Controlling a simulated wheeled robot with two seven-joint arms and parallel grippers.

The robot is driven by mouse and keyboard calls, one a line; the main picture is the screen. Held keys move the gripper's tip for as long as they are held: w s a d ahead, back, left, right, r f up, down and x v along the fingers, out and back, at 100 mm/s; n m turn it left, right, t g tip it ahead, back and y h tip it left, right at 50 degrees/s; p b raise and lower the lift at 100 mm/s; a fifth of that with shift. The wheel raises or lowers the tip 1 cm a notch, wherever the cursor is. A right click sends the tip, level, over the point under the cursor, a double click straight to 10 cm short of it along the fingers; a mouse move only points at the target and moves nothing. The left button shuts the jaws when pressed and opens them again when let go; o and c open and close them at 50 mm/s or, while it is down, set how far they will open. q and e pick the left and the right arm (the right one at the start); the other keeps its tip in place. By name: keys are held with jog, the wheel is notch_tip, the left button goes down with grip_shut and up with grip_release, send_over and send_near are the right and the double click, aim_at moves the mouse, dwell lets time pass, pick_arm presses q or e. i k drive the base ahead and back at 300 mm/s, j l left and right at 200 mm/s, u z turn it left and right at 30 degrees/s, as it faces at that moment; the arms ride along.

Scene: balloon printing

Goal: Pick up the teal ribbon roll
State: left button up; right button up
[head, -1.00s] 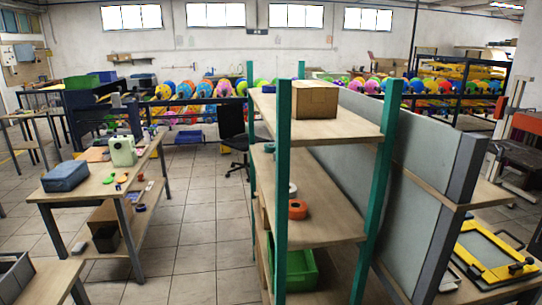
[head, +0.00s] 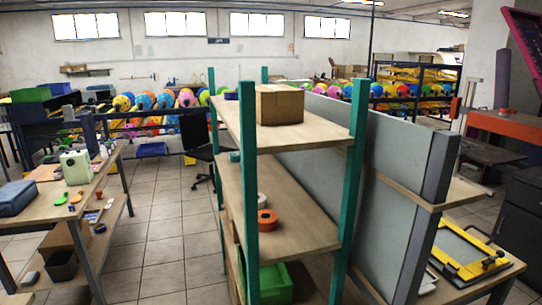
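A small teal object (head: 235,157) that looks like the teal ribbon roll sits on the middle board of the shelf rack (head: 300,215), towards its far end. The near green post partly hides it. An orange roll (head: 267,221) and a white roll (head: 262,200) stand nearer on the same board. Neither of my grippers is in view.
A cardboard box (head: 279,104) and a blue roll (head: 231,95) are on the top board. A green crate (head: 272,284) is low in the rack. A worktable (head: 40,205) stands at left. Tiled floor (head: 165,225) between table and rack is clear.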

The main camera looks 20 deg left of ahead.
aim_at(233, 158)
jog(key=i+j+z, duration=0.15)
jog(key=j, duration=0.2)
jog(key=i+j+z, duration=0.15)
jog(key=j, duration=0.2)
jog(key=i+j+z, duration=0.1)
jog(key=j, duration=0.3)
jog(key=i+j+z, duration=0.15)
jog(key=j, duration=0.25)
jog(key=i+j+z, duration=0.15)
jog(key=j, duration=0.25)
